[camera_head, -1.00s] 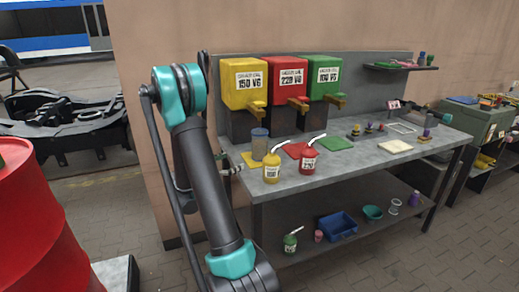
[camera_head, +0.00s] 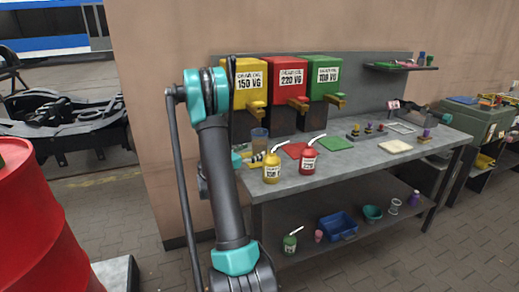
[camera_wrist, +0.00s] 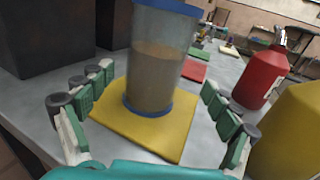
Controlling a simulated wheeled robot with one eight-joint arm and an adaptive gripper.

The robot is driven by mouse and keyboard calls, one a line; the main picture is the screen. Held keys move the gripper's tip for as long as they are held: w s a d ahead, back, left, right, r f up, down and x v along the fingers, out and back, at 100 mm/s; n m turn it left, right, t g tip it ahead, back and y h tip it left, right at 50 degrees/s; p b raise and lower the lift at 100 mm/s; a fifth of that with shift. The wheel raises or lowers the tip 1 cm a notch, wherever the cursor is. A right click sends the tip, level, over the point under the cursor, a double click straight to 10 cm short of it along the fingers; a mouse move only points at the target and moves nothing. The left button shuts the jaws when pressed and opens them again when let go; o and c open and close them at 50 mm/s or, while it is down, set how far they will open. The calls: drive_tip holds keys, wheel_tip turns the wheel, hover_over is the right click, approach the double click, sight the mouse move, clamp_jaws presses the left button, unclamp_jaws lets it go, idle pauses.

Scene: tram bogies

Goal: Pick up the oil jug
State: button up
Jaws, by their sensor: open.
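A see-through jug (camera_wrist: 155,75) with a blue rim and blue base holds a brownish liquid. It stands upright on a yellow mat (camera_wrist: 170,140) on the workbench; its top is cut off in the wrist view. In the head view the jug (camera_head: 259,137) shows at the bench's left end, its lower part hidden by my gripper (camera_head: 250,159). In the wrist view my gripper (camera_wrist: 158,82) is open, with green-padded fingers on the left and right of the jug. Gaps show between the fingers and the jug.
A yellow bottle (camera_head: 271,169) and a red bottle (camera_head: 309,161), both with white spouts, stand close to the right. Yellow, red (camera_head: 289,80) and green (camera_head: 323,76) oil dispensers stand behind. A lower shelf holds a green spouted bottle (camera_head: 289,244) and a blue bin (camera_head: 339,227).

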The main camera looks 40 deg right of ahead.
sight(259, 146)
drive_tip(key=d, duration=0.1)
drive_tip(key=w+d, duration=0.1)
drive_tip(key=d, duration=0.2)
drive_tip(key=shift+w+d+r, duration=0.15)
drive_tip(key=shift+w+d, duration=0.1)
drive_tip(key=shift+d, duration=0.1)
drive_tip(key=shift+c, duration=0.6)
drive_tip(key=c, duration=1.4)
drive_tip(key=shift+o, duration=0.2)
drive_tip(key=shift+r, duration=0.2)
